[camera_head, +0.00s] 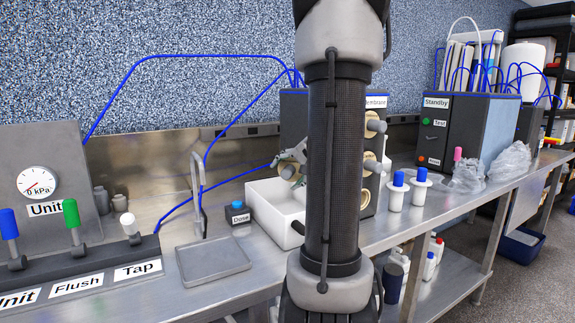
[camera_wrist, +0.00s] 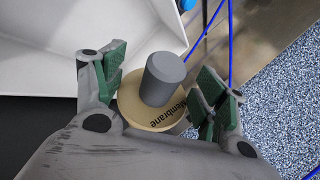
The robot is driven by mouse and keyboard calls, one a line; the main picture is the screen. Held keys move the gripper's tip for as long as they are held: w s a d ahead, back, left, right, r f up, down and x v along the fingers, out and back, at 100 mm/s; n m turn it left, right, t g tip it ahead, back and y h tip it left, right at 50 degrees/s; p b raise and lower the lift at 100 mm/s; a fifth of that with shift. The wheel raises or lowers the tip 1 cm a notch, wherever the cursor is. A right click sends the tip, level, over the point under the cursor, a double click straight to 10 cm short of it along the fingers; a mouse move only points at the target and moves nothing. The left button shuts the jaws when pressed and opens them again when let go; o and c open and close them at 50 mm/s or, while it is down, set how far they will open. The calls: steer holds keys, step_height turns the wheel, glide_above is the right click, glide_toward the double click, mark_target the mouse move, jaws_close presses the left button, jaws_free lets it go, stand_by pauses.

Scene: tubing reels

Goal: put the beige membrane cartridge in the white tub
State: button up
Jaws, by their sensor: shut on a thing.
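The beige membrane cartridge (camera_wrist: 140,112) is a round disc with a grey cylindrical knob and the word "Membrane" on its face. My gripper (camera_wrist: 160,95) is shut on it, with green pads on both sides. In the head view my gripper (camera_head: 292,163) is at the left of my arm, in front of the dark cabinet and above the back part of the white tub. The white tub (camera_head: 268,222) is open-topped on the steel bench, its right side hidden by my arm. The tub also shows at upper left in the wrist view (camera_wrist: 60,50).
The dark cabinet (camera_head: 292,110) has several knobbed cartridges on its face. A blue-topped Dose box (camera_head: 238,216), a tap and a grey tray (camera_head: 212,260) stand left of the tub. Two blue-capped white bottles (camera_head: 396,193) stand to the right.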

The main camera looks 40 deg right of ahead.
steer(key=shift+f, duration=1.45)
steer(key=o, duration=1.4)
steer(key=shift+c, duration=0.2)
steer(key=v, duration=1.2)
